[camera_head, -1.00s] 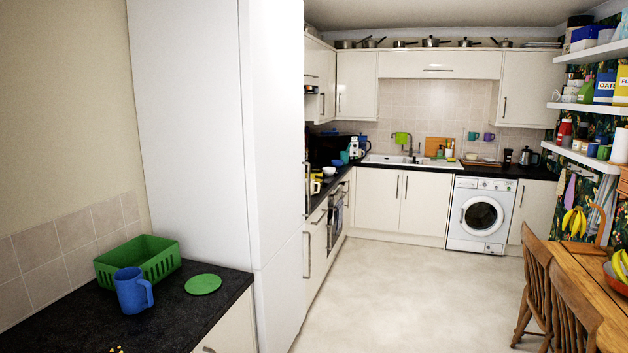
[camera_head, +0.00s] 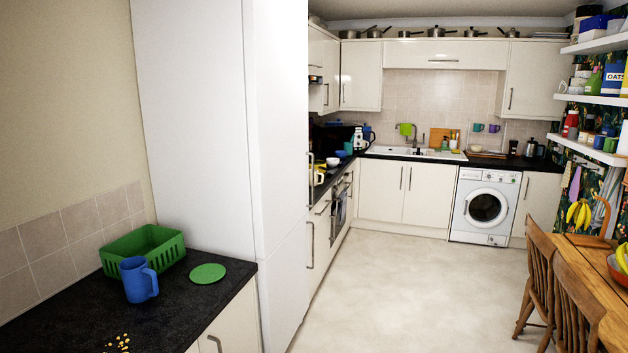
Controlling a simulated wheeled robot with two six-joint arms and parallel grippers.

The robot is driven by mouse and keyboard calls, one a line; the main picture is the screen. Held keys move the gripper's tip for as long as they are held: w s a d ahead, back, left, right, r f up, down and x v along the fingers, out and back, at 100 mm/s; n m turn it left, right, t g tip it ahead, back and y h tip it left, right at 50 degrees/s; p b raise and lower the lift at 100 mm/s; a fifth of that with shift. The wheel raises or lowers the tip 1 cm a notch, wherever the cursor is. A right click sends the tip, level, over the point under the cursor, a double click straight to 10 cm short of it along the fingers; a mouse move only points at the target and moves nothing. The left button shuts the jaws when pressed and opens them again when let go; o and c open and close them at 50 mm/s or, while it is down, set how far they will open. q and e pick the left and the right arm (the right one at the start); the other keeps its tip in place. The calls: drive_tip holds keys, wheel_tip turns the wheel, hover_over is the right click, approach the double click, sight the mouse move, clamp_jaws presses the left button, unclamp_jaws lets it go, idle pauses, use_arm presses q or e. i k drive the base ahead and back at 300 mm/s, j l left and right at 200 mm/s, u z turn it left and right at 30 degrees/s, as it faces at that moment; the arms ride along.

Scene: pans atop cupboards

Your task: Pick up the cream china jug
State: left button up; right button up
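I cannot pick out a cream china jug for certain. A small whitish vessel (camera_head: 358,139) stands in the far left corner of the worktop; it is too small to tell whether it is a jug. A blue jug or mug (camera_head: 138,279) with a handle on its right stands upright on the near dark worktop (camera_head: 60,318). Neither of my grippers is in view.
A green basket (camera_head: 143,252) and green disc (camera_head: 208,273) lie by the blue vessel, with yellow bits (camera_head: 118,342) in front. A tall white cupboard (camera_head: 200,130) blocks part of the left. Wooden chairs (camera_head: 540,275) and table (camera_head: 600,270) stand right. The middle floor (camera_head: 400,290) is clear.

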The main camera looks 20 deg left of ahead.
sight(316, 179)
drive_tip(key=i, duration=1.2)
drive_tip(key=i+l, duration=0.15)
drive_tip(key=i, duration=1.05)
drive_tip(key=i+u, duration=0.1)
drive_tip(key=i, duration=1.05)
drive_tip(key=i+l+u, duration=0.1)
drive_tip(key=i+u, duration=0.25)
drive_tip(key=i+l+u, duration=0.2)
drive_tip(key=i+u, duration=0.15)
drive_tip(key=i+l+u, duration=0.6)
drive_tip(key=u, duration=0.15)
drive_tip(key=i+l+u, duration=0.2)
drive_tip(key=l+u, duration=0.15)
drive_tip(key=i+l+u, duration=0.15)
drive_tip(key=l+u, duration=0.2)
drive_tip(key=l, duration=0.2)
drive_tip(key=i+l+u, duration=0.1)
drive_tip(key=l+u, duration=0.25)
drive_tip(key=l, duration=0.15)
drive_tip(key=l+u, duration=0.35)
drive_tip(key=l, duration=0.2)
drive_tip(key=i, duration=0.3)
